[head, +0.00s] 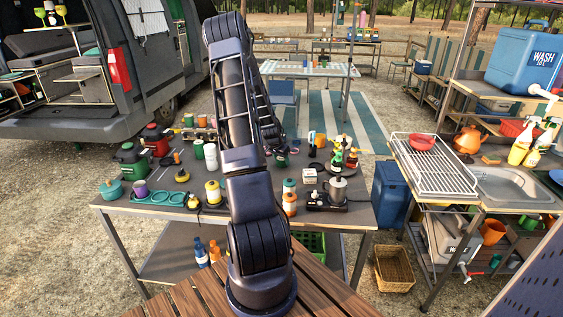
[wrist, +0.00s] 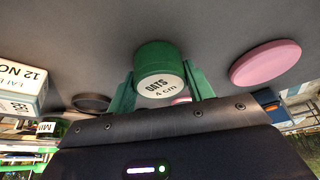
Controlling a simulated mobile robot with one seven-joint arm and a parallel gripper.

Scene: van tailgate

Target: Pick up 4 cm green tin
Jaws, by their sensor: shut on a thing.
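The green tin (wrist: 160,56) shows in the middle of the wrist view, with a pale end marked "OATS 4 cm". My gripper (wrist: 161,78) is shut on it, with one green finger on each side. The grey tabletop lies behind the tin. I cannot tell whether the tin touches it. In the head view, my arm reaches to the far middle of the work table (head: 330,215), and my gripper (head: 281,155) is small and partly hidden there.
A pink round thing (wrist: 265,63) lies right of the tin in the wrist view, and a white labelled box (wrist: 22,88) stands left. In the head view, a metal pot (head: 337,188) and several tins and bottles crowd the table. A sink unit (head: 510,185) stands at right.

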